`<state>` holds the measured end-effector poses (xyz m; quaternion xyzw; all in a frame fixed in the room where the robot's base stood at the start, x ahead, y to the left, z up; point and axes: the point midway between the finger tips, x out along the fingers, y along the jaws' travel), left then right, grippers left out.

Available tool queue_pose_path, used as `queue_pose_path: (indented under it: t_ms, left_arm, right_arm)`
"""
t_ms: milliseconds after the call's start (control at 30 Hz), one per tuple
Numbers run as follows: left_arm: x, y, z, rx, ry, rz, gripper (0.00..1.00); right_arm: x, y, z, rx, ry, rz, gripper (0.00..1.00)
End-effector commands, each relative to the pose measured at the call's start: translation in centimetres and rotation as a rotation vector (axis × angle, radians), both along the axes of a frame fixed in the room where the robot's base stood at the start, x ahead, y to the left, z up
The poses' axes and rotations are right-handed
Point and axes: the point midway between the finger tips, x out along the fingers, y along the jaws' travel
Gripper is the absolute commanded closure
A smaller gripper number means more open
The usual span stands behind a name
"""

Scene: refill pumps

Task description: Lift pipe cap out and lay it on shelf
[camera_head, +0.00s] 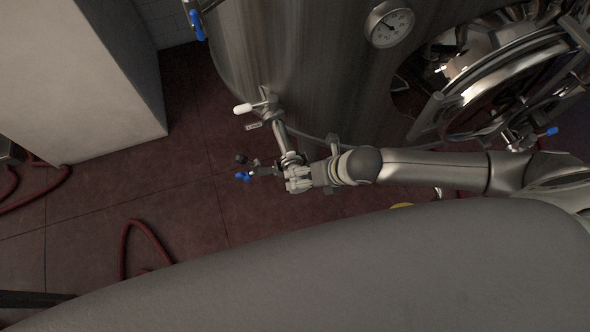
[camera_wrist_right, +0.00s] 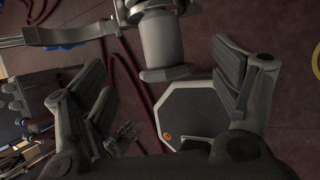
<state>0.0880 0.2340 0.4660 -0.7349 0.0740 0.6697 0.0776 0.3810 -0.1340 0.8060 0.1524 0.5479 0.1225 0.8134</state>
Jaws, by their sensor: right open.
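The steel pipe (camera_head: 280,133) runs down from the side of the tank, below a white-handled valve. My right gripper (camera_head: 296,176) is at its lower end. In the right wrist view, a grey cylindrical end piece (camera_wrist_right: 162,45), which looks like the pipe cap, hangs at the top between the two spread fingers. The right gripper is open, and a gap shows between the end piece and each finger. In the head view the cap cannot be told apart from the gripper and fittings. The shelf cannot be made out. My left gripper is not in view.
The big steel tank (camera_head: 290,60) with a gauge (camera_head: 389,24) and round hatch (camera_head: 500,85) stands behind my right arm. A blue-handled fitting (camera_head: 243,176) shows just left of the gripper. A red hose (camera_head: 128,235) lies on the floor. A pale block (camera_head: 90,80) stands at left.

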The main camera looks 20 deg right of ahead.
Motion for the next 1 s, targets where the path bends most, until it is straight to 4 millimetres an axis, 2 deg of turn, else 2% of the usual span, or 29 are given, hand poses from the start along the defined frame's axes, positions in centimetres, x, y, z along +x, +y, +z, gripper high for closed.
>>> queue_pose_path:
  t_ms: [167, 500, 867, 900, 1000]
  left_arm:
    - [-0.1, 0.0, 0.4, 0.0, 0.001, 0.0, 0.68]
    - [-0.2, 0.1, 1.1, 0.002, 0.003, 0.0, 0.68]
    - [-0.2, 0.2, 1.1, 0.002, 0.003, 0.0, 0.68]
    - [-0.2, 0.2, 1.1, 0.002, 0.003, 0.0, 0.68]
    - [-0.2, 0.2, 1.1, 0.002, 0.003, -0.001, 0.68]
  right_arm:
    - [0.5, 0.3, -0.8, -0.001, 0.001, -0.001, 0.16]
    - [2.0, 1.3, -3.9, 0.0, 0.002, -0.003, 0.16]
    - [2.3, 1.6, -4.5, 0.0, 0.0, 0.0, 0.16]
    - [2.3, 1.6, -4.5, 0.0, 0.0, 0.0, 0.17]
    - [2.3, 1.6, -4.5, 0.0, 0.0, 0.0, 0.3]
